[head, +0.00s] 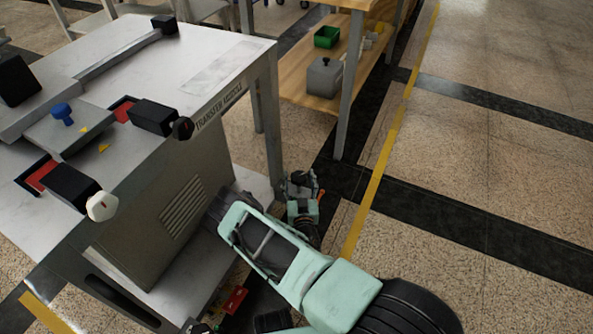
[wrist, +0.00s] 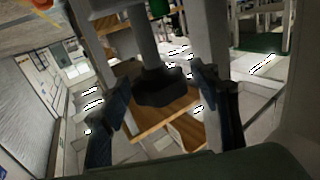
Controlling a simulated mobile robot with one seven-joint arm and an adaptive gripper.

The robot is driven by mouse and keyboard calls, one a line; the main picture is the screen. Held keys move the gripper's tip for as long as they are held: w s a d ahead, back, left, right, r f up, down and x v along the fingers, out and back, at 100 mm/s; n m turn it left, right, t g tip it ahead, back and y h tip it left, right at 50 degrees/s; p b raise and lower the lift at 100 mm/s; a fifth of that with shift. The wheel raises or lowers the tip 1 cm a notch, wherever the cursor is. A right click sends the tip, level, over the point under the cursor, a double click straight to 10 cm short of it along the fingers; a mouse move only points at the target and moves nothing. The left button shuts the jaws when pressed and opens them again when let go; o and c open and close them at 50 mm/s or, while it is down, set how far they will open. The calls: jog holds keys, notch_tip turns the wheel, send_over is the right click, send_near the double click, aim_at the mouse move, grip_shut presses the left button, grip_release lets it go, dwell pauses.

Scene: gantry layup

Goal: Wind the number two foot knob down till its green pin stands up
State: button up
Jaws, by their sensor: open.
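In the wrist view a dark lobed knob (wrist: 162,90) sits on the end of a grey post (wrist: 145,42). My open gripper (wrist: 160,108) has one finger on each side of this knob, with gaps between fingers and knob. The foot knob cannot be made out there. No number is readable on the knob. I cannot make out a raised green pin in either view.
The grey transfer module table (head: 215,68) carries a black knob (head: 182,128) and a white knob (head: 102,206) on its near edge. A wooden shelf (head: 297,88) holds a green bin (head: 327,37) and a grey box (head: 324,77). Open floor (head: 490,150) lies right.

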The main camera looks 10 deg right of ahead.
jog(key=shift+w, duration=0.2)
jog(key=c, duration=1.2)
jog(key=shift+o, duration=0.2)
jog(key=shift+r+m+h, duration=0.1)
jog(key=shift+m+h, duration=0.3)
jog(key=shift+h, duration=0.3)
jog(key=shift+d+m+g+h, duration=0.15)
jog(key=shift+m+g+h, duration=0.45)
jog(key=shift+m+h, duration=0.75)
jog(key=shift+n+h, duration=0.25)
jog(key=o, duration=1.2)
jog(key=shift+c, duration=0.2)
jog(key=shift+s, duration=0.1)
